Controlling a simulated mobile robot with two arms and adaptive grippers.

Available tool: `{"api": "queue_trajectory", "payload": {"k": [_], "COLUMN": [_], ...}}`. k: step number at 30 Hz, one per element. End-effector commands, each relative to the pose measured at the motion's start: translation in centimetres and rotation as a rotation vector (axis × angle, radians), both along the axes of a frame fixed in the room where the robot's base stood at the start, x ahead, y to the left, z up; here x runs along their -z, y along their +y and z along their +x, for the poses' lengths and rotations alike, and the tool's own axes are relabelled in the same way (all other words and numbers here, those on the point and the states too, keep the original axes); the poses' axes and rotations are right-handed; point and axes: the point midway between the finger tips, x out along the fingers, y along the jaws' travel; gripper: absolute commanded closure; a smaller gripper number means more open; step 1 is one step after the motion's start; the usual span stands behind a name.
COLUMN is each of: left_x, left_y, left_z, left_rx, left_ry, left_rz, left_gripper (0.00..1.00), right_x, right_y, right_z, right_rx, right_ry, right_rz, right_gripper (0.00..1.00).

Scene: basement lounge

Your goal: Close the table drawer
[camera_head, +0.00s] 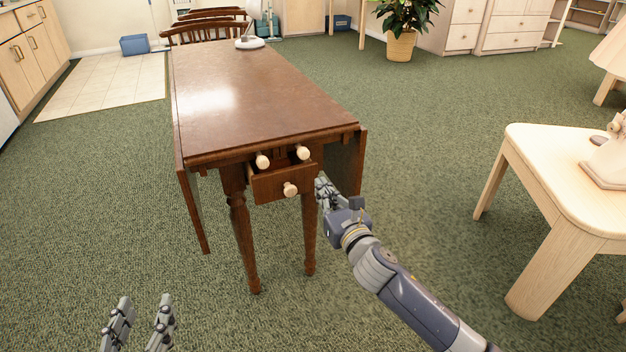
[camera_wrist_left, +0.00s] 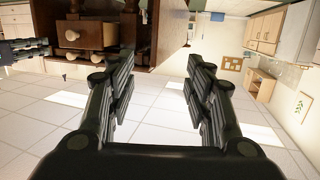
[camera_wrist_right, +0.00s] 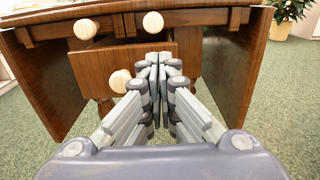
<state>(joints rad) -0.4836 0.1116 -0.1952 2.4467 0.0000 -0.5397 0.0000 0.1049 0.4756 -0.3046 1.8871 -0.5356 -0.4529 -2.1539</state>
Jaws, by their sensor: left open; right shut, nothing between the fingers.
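The brown wooden drop-leaf table (camera_head: 255,95) stands in the middle of the head view. Its drawer (camera_head: 284,184) sticks out from the near end and is partly open, with a pale round knob (camera_head: 290,189) on its front. My right gripper (camera_head: 322,186) is shut and empty at the right side of the drawer. In the right wrist view its fingertips (camera_wrist_right: 160,60) overlap the right part of the drawer front (camera_wrist_right: 110,64); I cannot tell whether they touch. My left gripper (camera_head: 140,312) is open and empty, low at the left, well away from the drawer.
Two more pale knobs (camera_head: 262,160) (camera_head: 303,152) sit on the table end above the drawer. Table legs (camera_head: 244,240) stand below. A pale wooden table (camera_head: 560,160) is at the right. Chairs (camera_head: 205,30) are at the far end. The green carpet around is clear.

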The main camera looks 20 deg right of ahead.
Motion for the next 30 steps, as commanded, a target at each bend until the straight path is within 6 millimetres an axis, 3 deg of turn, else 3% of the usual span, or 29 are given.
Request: {"api": "queue_trajectory", "payload": {"k": [6, 15, 30], "left_x": [-3.6, -7.4, -8.4], "left_y": [-0.7, -1.1, -1.2], "left_z": [0.6, 0.3, 0.1], "left_rx": [0.013, 0.023, 0.026], "left_ry": [-0.188, -0.376, -0.417], "left_rz": [-0.048, -0.097, -0.108], "left_gripper": [0.53, 0.53, 0.53], "right_x": [0.1, 0.1, 0.0], "right_y": [0.1, 0.2, 0.2], "right_z": [3.3, 5.8, 6.3], "right_rx": [0.001, -0.001, -0.001], "right_ry": [-0.002, -0.001, 0.0], "right_rz": [0.001, 0.001, 0.001], "right_gripper": [1.0, 1.0, 1.0]}}
